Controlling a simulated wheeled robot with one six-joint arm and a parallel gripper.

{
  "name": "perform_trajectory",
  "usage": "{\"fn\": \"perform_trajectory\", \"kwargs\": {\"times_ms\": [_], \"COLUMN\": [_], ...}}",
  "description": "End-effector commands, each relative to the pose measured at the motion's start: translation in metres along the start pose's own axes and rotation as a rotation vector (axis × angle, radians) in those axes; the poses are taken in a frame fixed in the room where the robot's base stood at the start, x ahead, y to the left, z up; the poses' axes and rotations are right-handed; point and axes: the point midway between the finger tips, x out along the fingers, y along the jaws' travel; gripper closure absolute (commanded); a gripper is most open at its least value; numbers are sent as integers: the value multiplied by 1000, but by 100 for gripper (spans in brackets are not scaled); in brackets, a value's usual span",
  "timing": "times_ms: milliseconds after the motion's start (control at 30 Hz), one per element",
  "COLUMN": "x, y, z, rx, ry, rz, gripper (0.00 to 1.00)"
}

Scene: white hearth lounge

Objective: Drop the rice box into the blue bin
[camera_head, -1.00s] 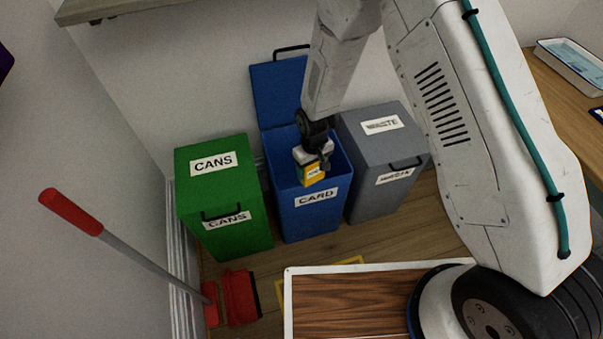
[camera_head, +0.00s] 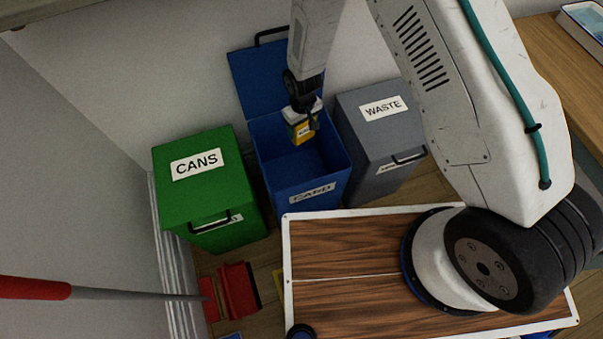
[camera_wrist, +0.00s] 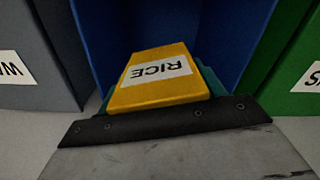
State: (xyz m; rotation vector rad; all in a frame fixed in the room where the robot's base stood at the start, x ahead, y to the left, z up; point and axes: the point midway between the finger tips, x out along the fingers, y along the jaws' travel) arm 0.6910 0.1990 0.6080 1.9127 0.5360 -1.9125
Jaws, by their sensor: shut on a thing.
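The rice box (camera_head: 302,132) is small and yellow with a white label; in the wrist view the rice box (camera_wrist: 160,76) reads RICE. My gripper (camera_head: 304,118) is shut on it and holds it over the open mouth of the blue bin. In the wrist view the blue bin (camera_wrist: 232,35) lies beyond the box. The fingertips are partly hidden in the head view.
A closed green CANS bin (camera_head: 205,195) stands left of the blue bin and a closed grey WASTE bin (camera_head: 378,130) stands right. A red dustpan (camera_head: 240,290) and a red-handled pole (camera_head: 110,293) are at lower left. A wooden desk (camera_head: 555,60) is at upper right.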

Motion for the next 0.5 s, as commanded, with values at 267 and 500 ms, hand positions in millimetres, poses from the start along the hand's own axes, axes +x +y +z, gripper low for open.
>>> {"fn": "perform_trajectory", "kwargs": {"times_ms": [267, 500], "x": [18, 18], "y": [2, 3], "z": [1, 1], "rx": [3, 4], "ry": [0, 0], "rz": [0, 0], "gripper": [54, 54]}}
